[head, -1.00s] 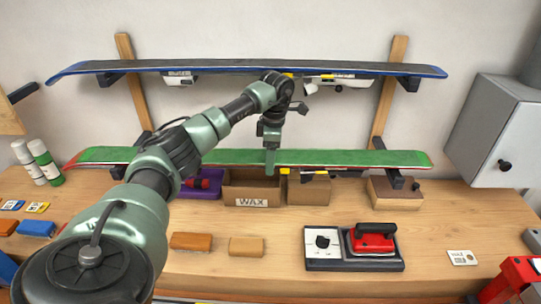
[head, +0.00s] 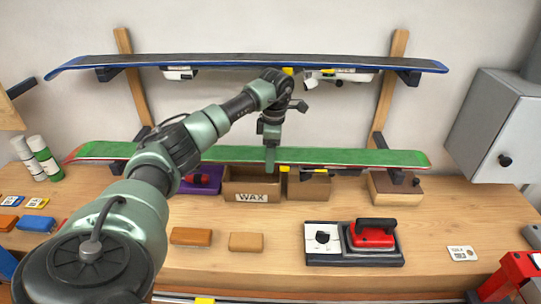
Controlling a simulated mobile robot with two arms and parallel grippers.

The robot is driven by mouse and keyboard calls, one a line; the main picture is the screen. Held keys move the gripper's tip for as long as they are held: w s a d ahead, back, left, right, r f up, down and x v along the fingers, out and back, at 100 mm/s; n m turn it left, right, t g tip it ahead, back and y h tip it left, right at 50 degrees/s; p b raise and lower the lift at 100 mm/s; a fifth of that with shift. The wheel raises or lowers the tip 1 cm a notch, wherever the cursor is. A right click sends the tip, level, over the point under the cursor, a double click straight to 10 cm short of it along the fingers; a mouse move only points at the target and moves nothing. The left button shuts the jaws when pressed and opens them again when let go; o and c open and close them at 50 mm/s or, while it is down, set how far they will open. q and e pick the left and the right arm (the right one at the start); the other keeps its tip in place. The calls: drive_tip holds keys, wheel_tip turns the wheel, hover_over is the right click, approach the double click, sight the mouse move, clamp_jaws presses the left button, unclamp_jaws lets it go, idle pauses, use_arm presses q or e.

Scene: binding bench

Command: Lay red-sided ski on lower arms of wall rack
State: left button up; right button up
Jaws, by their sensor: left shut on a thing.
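The red-sided ski (head: 350,157) has a green top and red along its edge, clearest at the left tip. It lies level across the wall rack's two lower arms (head: 395,176); I cannot tell whether it bears fully on them. My left gripper (head: 270,160) points down at the ski's middle and is shut on it; its fingertips are partly hidden. The rack's wooden uprights (head: 391,92) stand against the wall. My right gripper is not in view.
A blue-edged ski (head: 250,63) lies on the rack's upper arms, above my left gripper. Below the green ski stand a wax box (head: 252,197) and other boxes. A red iron (head: 373,234) sits on the bench in front. A grey cabinet (head: 490,125) is at the right.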

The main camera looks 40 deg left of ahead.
use_arm(q)
drive_tip(key=o, duration=1.6)
drive_tip(key=shift+s+f, duration=0.15)
drive_tip(key=r+b, duration=0.1)
drive_tip(key=r, duration=0.1)
drive_tip(key=r+b, duration=0.1)
drive_tip(key=r, duration=0.2)
drive_tip(key=r+b, duration=0.1)
drive_tip(key=r, duration=0.1)
drive_tip(key=shift+w+d+r, duration=0.2)
drive_tip(key=shift+d, duration=0.05)
drive_tip(key=shift+r, duration=0.3)
